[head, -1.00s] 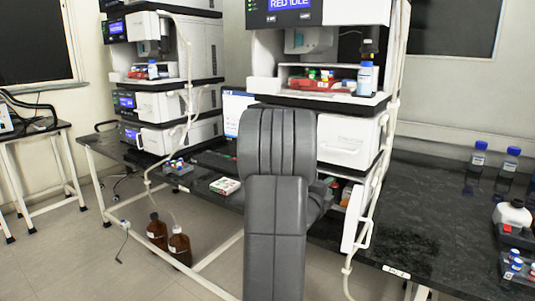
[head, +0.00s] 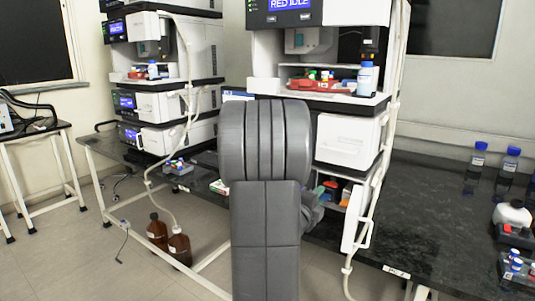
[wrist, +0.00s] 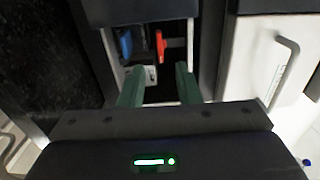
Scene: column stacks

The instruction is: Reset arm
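My gripper (wrist: 159,75) shows in the wrist view with its two green fingers apart and nothing visible between them. It points toward an open compartment holding a blue item (wrist: 125,43) and a red-orange item (wrist: 160,46). In the head view my grey arm links fill the centre and hide most of the gripper; a small green part shows just right of the arm.
A white instrument stack (head: 347,139) stands behind my arm, with an open door (head: 356,218) low on its right. A second stack (head: 175,102) is at left. Blue-capped bottles (head: 478,157) stand on the right bench (head: 430,215). Brown bottles (head: 179,249) are on the floor.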

